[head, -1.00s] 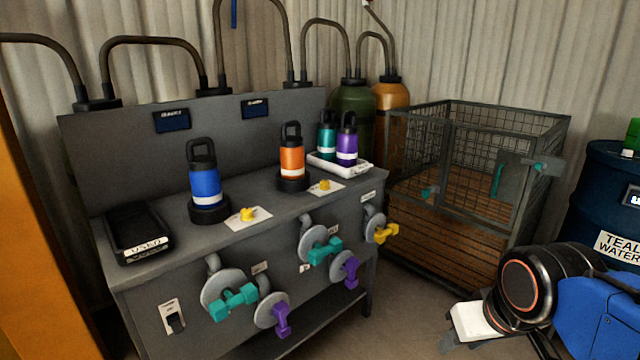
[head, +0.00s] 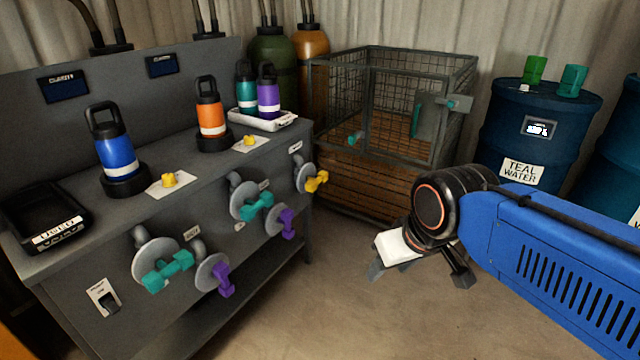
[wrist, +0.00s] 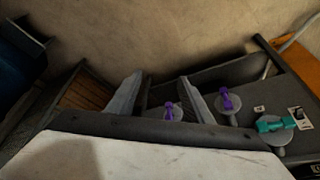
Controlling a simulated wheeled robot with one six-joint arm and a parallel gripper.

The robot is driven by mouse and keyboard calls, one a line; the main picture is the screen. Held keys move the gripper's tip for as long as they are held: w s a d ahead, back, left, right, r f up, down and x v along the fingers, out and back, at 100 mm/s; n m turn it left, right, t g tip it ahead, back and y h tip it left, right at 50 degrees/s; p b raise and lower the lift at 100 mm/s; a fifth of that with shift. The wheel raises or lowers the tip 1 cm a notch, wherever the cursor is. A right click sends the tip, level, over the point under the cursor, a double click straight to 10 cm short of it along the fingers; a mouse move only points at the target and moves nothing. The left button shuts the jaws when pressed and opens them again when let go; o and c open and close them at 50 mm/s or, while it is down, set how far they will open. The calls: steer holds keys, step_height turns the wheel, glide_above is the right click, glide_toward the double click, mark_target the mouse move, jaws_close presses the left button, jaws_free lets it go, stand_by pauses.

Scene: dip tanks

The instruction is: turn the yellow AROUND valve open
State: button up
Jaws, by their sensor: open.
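A yellow valve handle (head: 316,181) sits on a grey round mount at the right end of the bench's front panel. The small label above it is too small to read. I do not see this valve in the wrist view. My gripper (head: 418,272) is open and empty, to the right of the bench and apart from the yellow valve, over the floor. In the wrist view its two fingers (wrist: 160,98) stand apart, with a purple valve showing beyond and between them.
Teal (head: 252,206) and purple (head: 287,223) valves sit left of the yellow one. Bottles and small yellow knobs (head: 168,180) are on the bench top (head: 125,218). A wire cage (head: 385,175) stands behind, blue drums (head: 503,128) at right. The floor before the bench is clear.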

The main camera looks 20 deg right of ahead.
steer(key=o, duration=1)
steer(key=shift+w+a+f+g, duration=0.2)
steer(key=shift+w+a+g, duration=0.1)
steer(key=shift+a, duration=0.05)
steer(key=shift+c, duration=0.2)
steer(key=shift+o, duration=0.8)
steer(key=w+a+m+y, duration=0.1)
steer(key=w+a+f+m+g+y, duration=0.1)
steer(key=w+a+m+g+y, duration=0.1)
steer(key=w, duration=0.1)
steer(key=shift+a+f+m, duration=0.3)
steer(key=shift+a+f, duration=0.05)
steer(key=w+a+m+g+y, duration=0.1)
steer(key=w+a+m+y, duration=0.2)
steer(key=w, duration=0.3)
steer(key=m+t+y, duration=0.5)
steer(key=m+t, duration=0.8)
steer(key=m, duration=0.9)
glide_toward(320, 181)
steer(key=x, duration=1.1)
steer(key=shift+a, duration=0.15)
